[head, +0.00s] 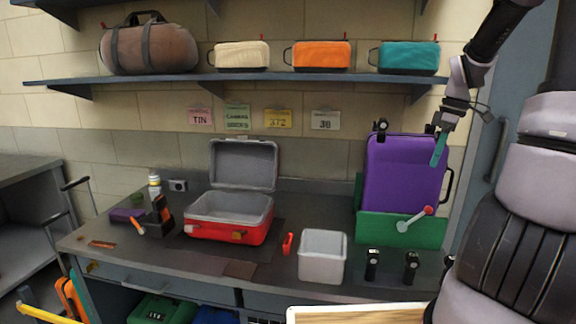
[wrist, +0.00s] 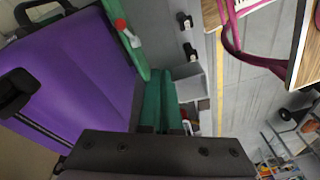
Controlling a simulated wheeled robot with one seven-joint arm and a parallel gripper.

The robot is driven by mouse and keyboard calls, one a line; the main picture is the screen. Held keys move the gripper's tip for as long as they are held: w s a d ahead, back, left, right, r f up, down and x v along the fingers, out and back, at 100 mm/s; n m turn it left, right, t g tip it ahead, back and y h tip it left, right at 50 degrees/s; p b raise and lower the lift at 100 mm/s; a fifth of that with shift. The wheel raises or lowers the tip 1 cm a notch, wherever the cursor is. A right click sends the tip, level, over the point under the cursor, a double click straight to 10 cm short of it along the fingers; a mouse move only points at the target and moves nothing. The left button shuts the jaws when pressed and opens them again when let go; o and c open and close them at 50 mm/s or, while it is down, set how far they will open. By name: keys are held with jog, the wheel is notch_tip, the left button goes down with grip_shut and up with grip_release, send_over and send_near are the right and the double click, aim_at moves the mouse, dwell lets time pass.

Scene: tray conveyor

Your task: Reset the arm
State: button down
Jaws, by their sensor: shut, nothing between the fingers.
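My gripper (head: 438,150) hangs in the air at the right of the head view, with its teal fingers pointing down. The fingers are together and hold nothing. In front of or beside them stands a purple suitcase (head: 400,175) in a green holder (head: 385,229); I cannot tell if they touch it. In the wrist view the teal fingers (wrist: 167,100) show just above the dark gripper body. The purple suitcase (wrist: 75,80) fills the left of that view.
An open red case (head: 228,229) with grey lining lies on the dark workbench (head: 120,262). A grey bin (head: 322,258) and two small black items (head: 372,264) stand near the front edge. Above, a shelf (head: 190,78) carries a brown duffel (head: 150,48) and three coloured pouches.

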jog(key=s+a+r+m+t, duration=0.6)
jog(key=s+a+r+m, duration=0.9)
jog(key=s, duration=0.2)
jog(key=shift+s+a+r+t, duration=0.3)
jog(key=shift+a+r, duration=0.05)
jog(key=shift+a, duration=0.05)
